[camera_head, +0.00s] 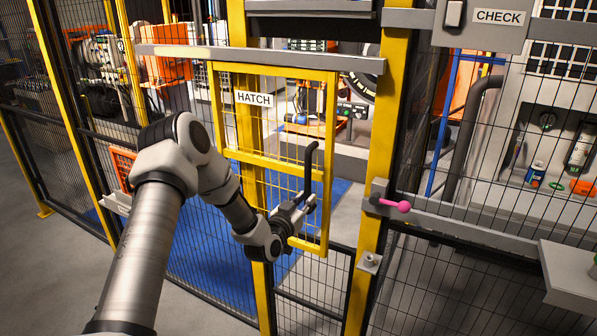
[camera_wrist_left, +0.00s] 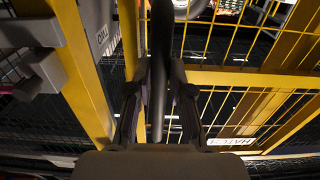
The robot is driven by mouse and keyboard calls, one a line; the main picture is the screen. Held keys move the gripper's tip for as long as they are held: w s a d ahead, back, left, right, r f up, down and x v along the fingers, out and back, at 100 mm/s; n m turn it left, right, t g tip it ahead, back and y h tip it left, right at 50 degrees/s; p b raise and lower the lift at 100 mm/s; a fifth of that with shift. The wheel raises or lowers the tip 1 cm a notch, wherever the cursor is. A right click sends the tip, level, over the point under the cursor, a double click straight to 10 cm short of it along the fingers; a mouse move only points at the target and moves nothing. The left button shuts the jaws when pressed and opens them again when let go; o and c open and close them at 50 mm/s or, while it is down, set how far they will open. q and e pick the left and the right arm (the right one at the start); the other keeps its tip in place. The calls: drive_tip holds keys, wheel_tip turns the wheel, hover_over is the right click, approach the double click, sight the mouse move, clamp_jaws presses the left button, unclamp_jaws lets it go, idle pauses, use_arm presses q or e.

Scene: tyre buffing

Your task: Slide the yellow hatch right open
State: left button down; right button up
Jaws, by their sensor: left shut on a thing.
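The yellow hatch (camera_head: 272,163) is a framed mesh panel with a HATCH label, hanging under a grey rail (camera_head: 265,57). It overlaps the left yellow post, and a gap shows between its right edge and the right yellow post (camera_head: 376,150). Its black upright handle (camera_head: 311,165) is on the right side of the frame. My left gripper (camera_head: 305,204) is shut on the lower part of this handle. In the left wrist view the handle (camera_wrist_left: 160,65) stands between the two fingers (camera_wrist_left: 160,100). My right gripper is not in view.
A pink knob (camera_head: 402,206) sticks out from a grey bracket on the right post. A grey shelf (camera_head: 570,275) and a CHECK panel (camera_head: 480,22) are further right. Black mesh fence runs on both sides. Blue floor (camera_head: 205,255) and machines lie behind the fence.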

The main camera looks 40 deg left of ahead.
use_arm(q)
drive_tip(key=s+a+p, duration=0.2)
drive_tip(key=a+p, duration=0.1)
drive_tip(key=a, duration=0.7)
drive_tip(key=shift+s+a, duration=0.3)
drive_tip(key=c, duration=1)
unclamp_jaws()
drive_tip(key=shift+c, duration=0.2)
drive_tip(key=p+v, duration=0.1)
drive_tip(key=v, duration=0.5)
drive_tip(key=shift+p, duration=0.3)
